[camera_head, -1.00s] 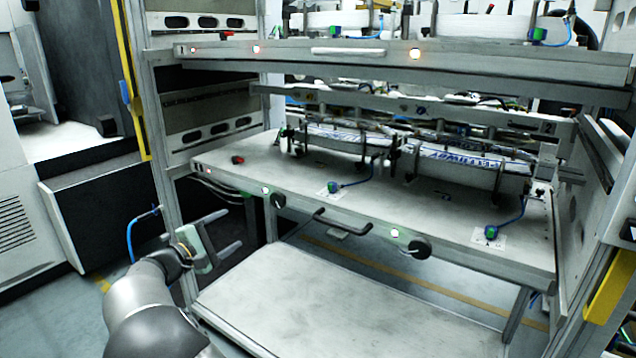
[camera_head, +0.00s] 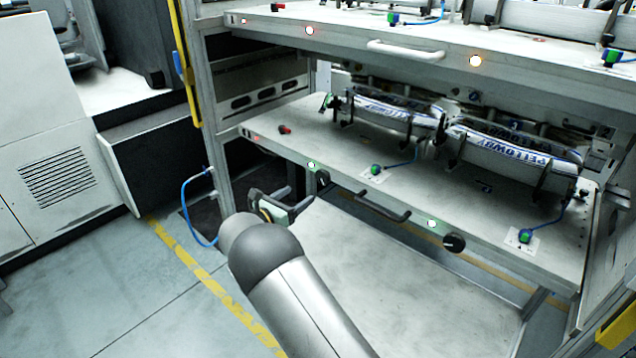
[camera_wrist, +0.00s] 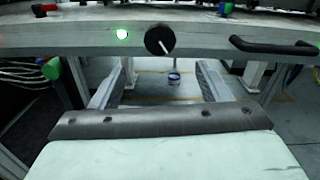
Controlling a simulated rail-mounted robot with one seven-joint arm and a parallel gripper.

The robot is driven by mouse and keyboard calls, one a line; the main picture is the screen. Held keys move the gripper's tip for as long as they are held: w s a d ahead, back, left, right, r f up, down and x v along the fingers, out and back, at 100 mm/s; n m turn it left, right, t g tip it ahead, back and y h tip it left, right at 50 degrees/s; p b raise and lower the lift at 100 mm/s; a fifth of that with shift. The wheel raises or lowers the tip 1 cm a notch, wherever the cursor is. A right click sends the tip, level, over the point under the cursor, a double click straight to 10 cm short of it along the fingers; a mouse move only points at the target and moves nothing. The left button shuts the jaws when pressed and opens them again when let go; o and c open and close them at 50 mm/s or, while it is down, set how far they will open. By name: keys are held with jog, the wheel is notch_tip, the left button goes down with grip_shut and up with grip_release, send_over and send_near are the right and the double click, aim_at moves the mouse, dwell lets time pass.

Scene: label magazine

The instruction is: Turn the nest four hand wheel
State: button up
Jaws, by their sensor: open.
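Two black round hand wheels sit on the front edge of the middle shelf: a left one (camera_head: 319,178) and a right one (camera_head: 453,243). No nest number is readable on either. In the wrist view, a black hand wheel (camera_wrist: 159,39) with a white pointer line is ahead, above and between my fingers; the light and handle beside it match the left wheel. My gripper (camera_wrist: 164,72) is open and empty, its fingers pointing toward the shelf front from slightly below the wheel, not touching it. In the head view my gripper (camera_head: 283,204) is partly hidden by my arm.
A lit green lamp (camera_wrist: 122,34) is left of the wheel and a black bar handle (camera_wrist: 275,46) is right of it. The middle shelf (camera_head: 345,150) carries labelled magazines and green-capped fittings. A lower plate (camera_head: 400,275) lies beneath. A blue hose (camera_head: 186,210) hangs at left.

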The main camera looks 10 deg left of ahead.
aim_at(321, 179)
jog(key=x, duration=0.9)
jog(key=shift+w+d, duration=0.2)
jog(key=shift+w, duration=0.1)
jog(key=shift+b, duration=0.3)
jog(key=c, duration=1)
